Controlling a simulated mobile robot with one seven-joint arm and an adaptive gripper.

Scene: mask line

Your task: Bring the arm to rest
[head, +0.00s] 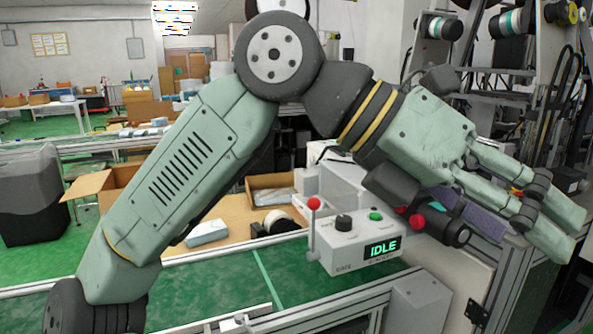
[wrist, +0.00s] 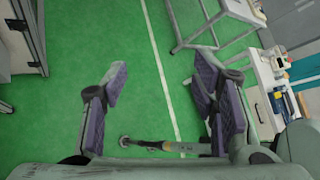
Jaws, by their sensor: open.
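My gripper (head: 535,228) is at the right of the head view, at the end of my bent green arm. It points right and slightly down, past a white control box. In the wrist view my gripper (wrist: 160,92) shows its two purple-padded fingers spread wide apart. Nothing is between them, and green floor shows below. The control box (head: 345,238) has a red-knobbed lever, a black knob, a green button and a display reading IDLE. Part of the box's surroundings is hidden behind my arm.
A machine frame with spools (head: 508,22) stands at the right, close to my gripper. A workbench (head: 225,235) with an open cardboard box (head: 92,184) lies behind my arm. A dark bin (head: 32,190) stands at the left.

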